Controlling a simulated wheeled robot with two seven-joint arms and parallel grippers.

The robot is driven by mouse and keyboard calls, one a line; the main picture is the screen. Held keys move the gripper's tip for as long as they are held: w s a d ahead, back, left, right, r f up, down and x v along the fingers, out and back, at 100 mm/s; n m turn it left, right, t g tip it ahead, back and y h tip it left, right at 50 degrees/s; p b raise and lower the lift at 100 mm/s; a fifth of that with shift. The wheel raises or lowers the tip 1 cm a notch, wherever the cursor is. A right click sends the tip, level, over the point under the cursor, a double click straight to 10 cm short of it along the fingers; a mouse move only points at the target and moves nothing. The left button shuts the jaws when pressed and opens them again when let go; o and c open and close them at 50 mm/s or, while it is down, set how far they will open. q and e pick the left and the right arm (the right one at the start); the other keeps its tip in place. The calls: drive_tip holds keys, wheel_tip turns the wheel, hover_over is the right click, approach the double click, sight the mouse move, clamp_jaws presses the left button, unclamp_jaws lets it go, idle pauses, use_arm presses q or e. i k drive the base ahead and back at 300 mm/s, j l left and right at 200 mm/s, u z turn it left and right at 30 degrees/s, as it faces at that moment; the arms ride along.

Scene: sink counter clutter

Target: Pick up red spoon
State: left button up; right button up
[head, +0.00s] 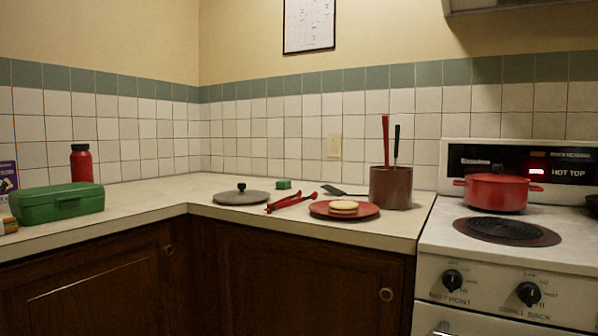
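A long red utensil handle (386,138) stands upright in a brown-red pot (391,187) on the counter, left of the stove. Its lower end is hidden inside the pot, so I cannot tell whether it is a spoon. A black utensil handle (397,142) stands just right of it in the same pot. Red tongs-like utensils (290,202) lie on the counter to the left, near a red plate. Neither of my grippers is in view.
A red plate (322,209) with pale round food (344,206) sits before the pot. A dark flat utensil (340,191) lies behind it. A grey lid (240,197), green box (57,202), red bottle (81,163) and red stove pot (497,191) stand around.

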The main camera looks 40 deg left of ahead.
sight(384, 118)
drive_tip(key=u, duration=0.85)
drive_tip(key=z, duration=1.35)
drive_tip(key=u, duration=1.35)
